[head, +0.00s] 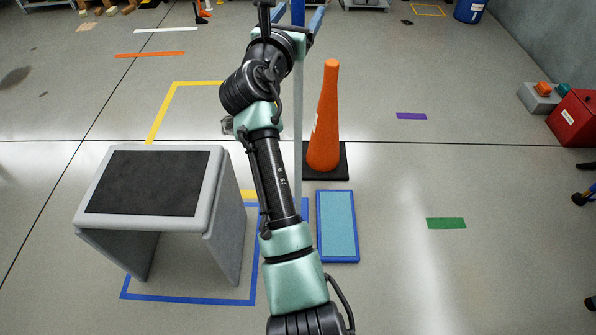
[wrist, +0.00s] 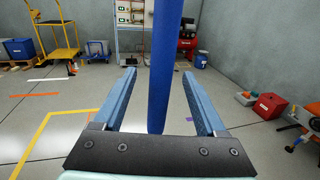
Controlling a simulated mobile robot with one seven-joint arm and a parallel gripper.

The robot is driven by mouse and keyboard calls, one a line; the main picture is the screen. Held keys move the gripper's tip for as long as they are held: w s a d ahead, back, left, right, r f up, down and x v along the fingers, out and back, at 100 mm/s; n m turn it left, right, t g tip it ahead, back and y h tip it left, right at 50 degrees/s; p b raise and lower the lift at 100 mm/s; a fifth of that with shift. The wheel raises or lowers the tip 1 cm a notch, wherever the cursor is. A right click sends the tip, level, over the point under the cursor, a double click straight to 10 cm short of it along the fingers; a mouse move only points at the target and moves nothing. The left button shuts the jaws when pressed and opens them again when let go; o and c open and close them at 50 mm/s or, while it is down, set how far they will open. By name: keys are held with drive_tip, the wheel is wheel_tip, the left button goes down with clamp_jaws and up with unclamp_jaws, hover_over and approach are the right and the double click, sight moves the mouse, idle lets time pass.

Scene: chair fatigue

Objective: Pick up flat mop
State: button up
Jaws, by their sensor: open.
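The flat mop's upright pole shows a blue upper part (head: 298,12) and a pale grey shaft (head: 298,110) in the head view. Its lower end is hidden behind my arm. A flat blue-rimmed, teal pad (head: 337,226) lies on the floor just right of my arm; I cannot see whether the pole joins it. My gripper (head: 298,17) is open at the top of the head view, around the blue part. In the wrist view, the blue pole (wrist: 165,70) stands upright between the spread fingers of my gripper (wrist: 160,74), with gaps on both sides.
An orange cone (head: 326,120) stands close behind the pad. A grey stool-like bench with a black top (head: 155,183) is at left, by blue floor tape. A red box (head: 575,118) is at far right. Floor right of the pad is mostly clear.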

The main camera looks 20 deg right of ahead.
clamp_jaws()
idle(0.3)
idle(1.1)
drive_tip(key=shift+r, duration=0.25)
